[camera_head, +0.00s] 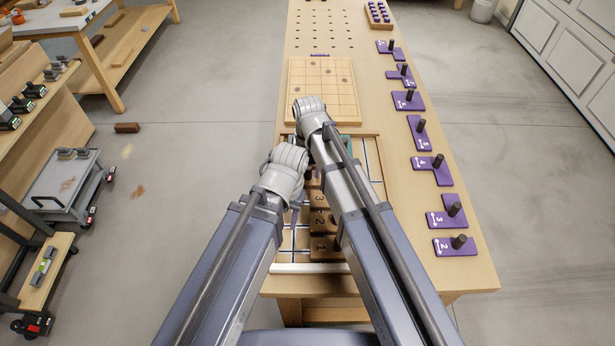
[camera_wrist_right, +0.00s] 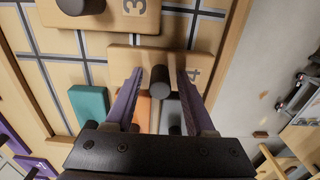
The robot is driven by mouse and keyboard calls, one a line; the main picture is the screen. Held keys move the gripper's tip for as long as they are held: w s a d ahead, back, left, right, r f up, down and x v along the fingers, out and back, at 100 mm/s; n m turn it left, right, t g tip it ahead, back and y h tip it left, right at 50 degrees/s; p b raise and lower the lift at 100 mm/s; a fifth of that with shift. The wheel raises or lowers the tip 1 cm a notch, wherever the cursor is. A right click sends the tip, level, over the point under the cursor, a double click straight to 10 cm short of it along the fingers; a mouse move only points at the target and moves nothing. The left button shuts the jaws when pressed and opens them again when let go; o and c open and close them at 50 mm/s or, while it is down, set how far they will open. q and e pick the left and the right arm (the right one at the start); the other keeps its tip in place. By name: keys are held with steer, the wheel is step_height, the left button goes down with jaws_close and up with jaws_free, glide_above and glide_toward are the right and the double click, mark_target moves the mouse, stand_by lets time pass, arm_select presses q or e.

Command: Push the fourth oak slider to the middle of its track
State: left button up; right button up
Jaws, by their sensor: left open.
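In the right wrist view the fourth oak slider (camera_wrist_right: 125,60), a light wooden plate marked 4, lies across dark track lines. Its dark peg (camera_wrist_right: 160,88) stands between the fingers of my right gripper (camera_wrist_right: 160,73), which are apart with gaps on both sides. The slider marked 3 (camera_wrist_right: 135,16) lies beyond it. In the head view my arms hide most of the slider board (camera_head: 376,172); lower-numbered sliders (camera_head: 322,246) show between them. My left gripper (camera_head: 296,214) is open and points down at the board's left side; its fingers show only partly.
Teal (camera_wrist_right: 90,102), orange (camera_wrist_right: 141,112) and grey blocks lie beside slider 4. Purple pegged plates (camera_head: 430,170) line the bench's right side. A gridded wooden board (camera_head: 345,82) lies beyond the slider board. My two arms run close together over the near bench.

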jaws_close()
steer(key=shift+d, duration=3.75)
steer(key=shift+o, duration=0.7)
jaws_free()
arm_select(q)
steer(key=shift+r, duration=0.15)
arm_select(e)
steer(key=shift+r, duration=0.2)
arm_select(q)
step_height(320, 180, up, 7)
steer(key=p, duration=0.7)
arm_select(e)
step_height(320, 180, up, 7)
